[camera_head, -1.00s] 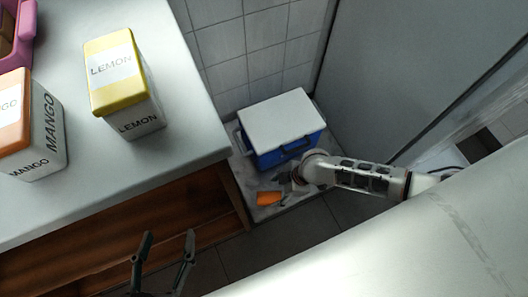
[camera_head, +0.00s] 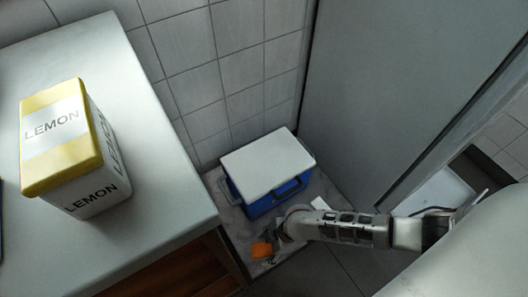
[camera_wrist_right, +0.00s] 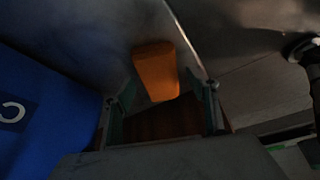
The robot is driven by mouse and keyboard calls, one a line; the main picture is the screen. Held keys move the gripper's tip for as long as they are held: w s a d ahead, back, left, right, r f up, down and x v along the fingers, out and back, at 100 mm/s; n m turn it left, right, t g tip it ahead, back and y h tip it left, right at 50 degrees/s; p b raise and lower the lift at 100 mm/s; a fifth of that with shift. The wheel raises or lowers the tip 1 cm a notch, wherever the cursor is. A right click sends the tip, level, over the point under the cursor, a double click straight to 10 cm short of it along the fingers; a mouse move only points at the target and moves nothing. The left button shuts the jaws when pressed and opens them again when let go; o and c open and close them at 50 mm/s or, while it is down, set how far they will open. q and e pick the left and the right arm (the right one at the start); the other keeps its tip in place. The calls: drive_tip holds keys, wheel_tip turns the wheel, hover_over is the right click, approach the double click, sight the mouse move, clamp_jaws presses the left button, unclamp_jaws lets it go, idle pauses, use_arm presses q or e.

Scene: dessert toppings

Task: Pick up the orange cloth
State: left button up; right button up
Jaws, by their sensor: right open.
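The orange cloth (camera_head: 261,250) lies low on the pale marbled slab in front of the blue cooler box in the head view. My right gripper (camera_head: 273,242) reaches down from the right and is right beside the cloth, partly covering it. In the right wrist view the cloth (camera_wrist_right: 155,70) shows as an orange block ahead of and between the two open fingers of my right gripper (camera_wrist_right: 166,92). I cannot tell whether the fingers touch it. My left gripper is out of view.
The blue cooler box (camera_head: 265,195) with a white lid stands just behind the cloth; its blue side fills the left of the wrist view. A counter (camera_head: 150,190) with a yellow-lidded lemon tin (camera_head: 75,150) stands at left. A large grey panel (camera_head: 400,80) rises at right.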

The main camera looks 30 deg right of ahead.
drive_tip(key=shift+f, duration=0.25)
idle(0.3)
drive_tip(key=c, duration=1.2)
